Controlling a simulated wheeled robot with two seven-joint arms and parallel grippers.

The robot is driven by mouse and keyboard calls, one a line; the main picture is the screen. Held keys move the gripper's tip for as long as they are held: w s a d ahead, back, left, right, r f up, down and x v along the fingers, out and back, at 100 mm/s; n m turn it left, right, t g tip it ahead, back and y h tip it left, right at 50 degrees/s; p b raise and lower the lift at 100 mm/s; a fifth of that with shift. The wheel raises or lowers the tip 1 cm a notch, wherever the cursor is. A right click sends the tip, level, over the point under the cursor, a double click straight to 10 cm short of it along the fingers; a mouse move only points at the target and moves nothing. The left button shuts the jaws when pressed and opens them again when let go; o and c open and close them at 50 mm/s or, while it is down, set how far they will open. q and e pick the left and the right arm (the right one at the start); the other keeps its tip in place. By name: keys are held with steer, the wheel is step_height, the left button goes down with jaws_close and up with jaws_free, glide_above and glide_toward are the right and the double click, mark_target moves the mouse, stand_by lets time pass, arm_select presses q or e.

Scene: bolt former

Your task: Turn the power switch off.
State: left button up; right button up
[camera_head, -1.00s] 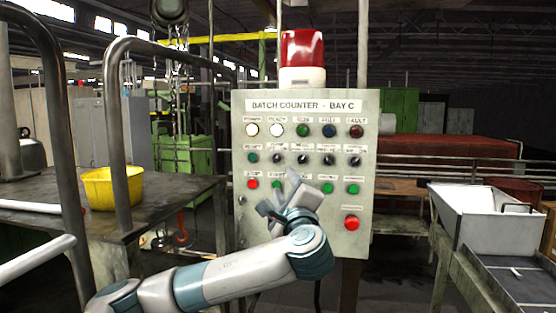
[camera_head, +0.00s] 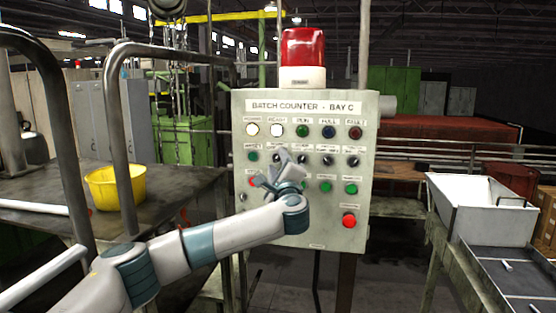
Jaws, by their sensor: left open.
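The control panel (camera_head: 364,205), a pale grey box labelled "BATCH COUNTER - BAY C", stands in the middle of the head view. Its top row has lamps, with a white power lamp (camera_head: 252,130) at the left. Below is a row with a green button (camera_head: 253,156) and several black rotary switches, one of them the switch (camera_head: 327,160). I cannot read which control is the power switch. My left gripper (camera_head: 268,168) is open in front of the panel's left half, over the second and third rows. It hides some controls there; I cannot tell whether it touches any. My right gripper is not in view.
A red beacon (camera_head: 302,52) sits on top of the panel. A large red button (camera_head: 349,220) is at its lower right. A yellow bowl (camera_head: 118,187) stands on the bench at left. A white hopper (camera_head: 480,208) is at right.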

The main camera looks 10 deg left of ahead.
arm_select(q)
jaws_close()
stand_by(0.3)
